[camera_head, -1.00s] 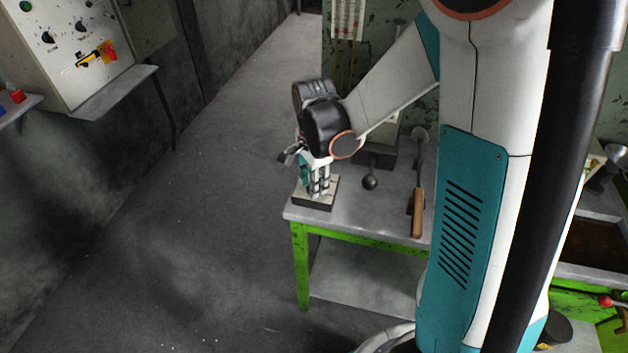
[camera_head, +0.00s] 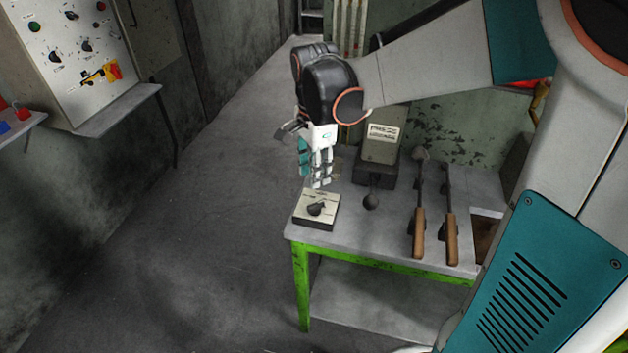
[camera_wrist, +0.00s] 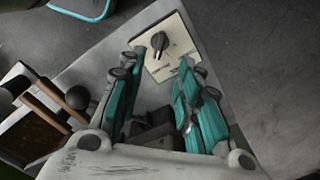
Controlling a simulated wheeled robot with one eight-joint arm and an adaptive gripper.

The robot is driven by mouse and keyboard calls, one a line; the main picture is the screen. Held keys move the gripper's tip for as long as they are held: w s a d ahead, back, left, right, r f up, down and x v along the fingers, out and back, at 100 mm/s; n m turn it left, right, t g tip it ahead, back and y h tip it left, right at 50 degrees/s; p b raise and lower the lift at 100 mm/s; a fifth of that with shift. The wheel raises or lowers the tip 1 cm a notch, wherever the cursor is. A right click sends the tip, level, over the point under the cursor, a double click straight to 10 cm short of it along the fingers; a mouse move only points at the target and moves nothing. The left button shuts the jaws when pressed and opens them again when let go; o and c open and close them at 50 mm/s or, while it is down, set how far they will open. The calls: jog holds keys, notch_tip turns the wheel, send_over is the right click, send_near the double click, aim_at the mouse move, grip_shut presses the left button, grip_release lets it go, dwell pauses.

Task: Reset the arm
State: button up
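My gripper (camera_head: 318,182) hangs with its fingers downward above the front left corner of the green-legged table. It is above a small pale box with a dark rotary knob (camera_head: 317,209), apart from it. In the wrist view my gripper (camera_wrist: 160,72) has its teal fingers spread with a gap between them and nothing held. The knob (camera_wrist: 159,42) shows beyond the fingertips there. My arm reaches in from the right, with its white and teal links raised over the table.
The metal table (camera_head: 385,236) carries a press-labelled pedal-like unit (camera_head: 380,150), a lever with a black ball (camera_head: 370,201) and two wooden-handled tools (camera_head: 419,232), (camera_head: 451,238). A control panel (camera_head: 75,50) hangs on the left wall. The floor left of the table is clear.

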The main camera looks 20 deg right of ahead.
jog(key=shift+r, duration=0.55)
